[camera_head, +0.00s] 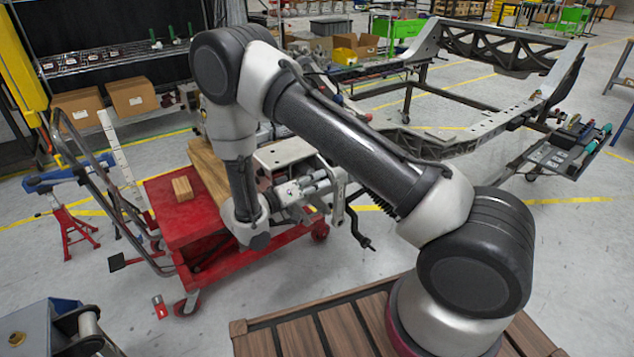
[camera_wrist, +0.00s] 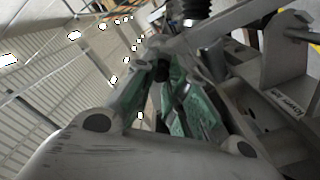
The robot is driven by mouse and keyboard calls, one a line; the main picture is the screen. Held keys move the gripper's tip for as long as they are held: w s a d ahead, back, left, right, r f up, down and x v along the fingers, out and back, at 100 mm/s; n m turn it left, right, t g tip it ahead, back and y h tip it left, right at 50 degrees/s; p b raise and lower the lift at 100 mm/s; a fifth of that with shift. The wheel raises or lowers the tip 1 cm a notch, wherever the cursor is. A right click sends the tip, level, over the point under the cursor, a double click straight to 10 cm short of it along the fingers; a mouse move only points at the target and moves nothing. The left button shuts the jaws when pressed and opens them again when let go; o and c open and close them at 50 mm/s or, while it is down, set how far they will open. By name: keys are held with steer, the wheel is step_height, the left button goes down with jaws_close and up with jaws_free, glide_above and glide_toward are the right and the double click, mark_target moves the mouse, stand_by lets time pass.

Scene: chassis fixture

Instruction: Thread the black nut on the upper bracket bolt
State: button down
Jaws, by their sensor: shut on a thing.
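In the wrist view my gripper (camera_wrist: 160,84) is shut, its green-padded fingers closing on a small dark piece, which appears to be the black nut (camera_wrist: 162,72). The fingers cover most of it. The grey metal bracket (camera_wrist: 275,72) stands close on the right, with lettering on one plate. In the head view my gripper (camera_head: 308,188) is beside the light grey bracket assembly (camera_head: 285,152), above the red cart. I cannot make out the upper bolt, or whether the nut touches it.
A red cart (camera_head: 165,208) carries wooden blocks (camera_head: 182,188). A crank handle (camera_head: 359,232) hangs at the bracket's right. A large chassis frame (camera_head: 455,142) stands behind, with a tool tray (camera_head: 560,150) at its right. In the wrist view a black ribbed cylinder (camera_wrist: 196,9) is above the fingers.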

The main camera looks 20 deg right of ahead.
steer(key=shift+a+m, duration=0.1)
steer(key=shift+m, duration=0.5)
steer(key=m, duration=0.3)
steer(key=c, duration=1.4)
jaws_free()
steer(key=shift+o, duration=0.2)
steer(key=shift+v, duration=1)
